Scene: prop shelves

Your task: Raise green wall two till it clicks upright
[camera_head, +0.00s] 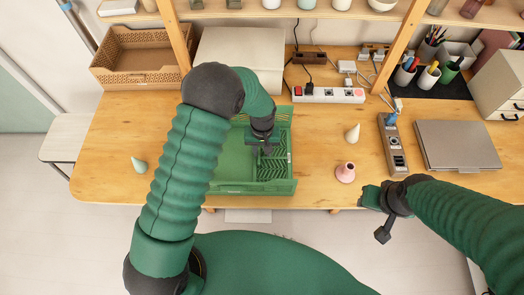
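A green folding crate (255,187) sits near the front edge of the wooden table. Its slatted, vented panels show at the right side and back; my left arm covers much of its left part. I cannot tell which panel is wall two, or exactly how far each one is raised. My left gripper (264,148) points down over the inside of the crate, close to the slatted panel. Its fingers are dark and small, so their opening and any contact are unclear. My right gripper (371,197) is by the table's front edge, right of the crate, away from it.
A power strip (328,95) lies behind, a grey socket strip (392,145) and closed laptop (457,145) at right. A cardboard-coloured basket (132,78) is back left.

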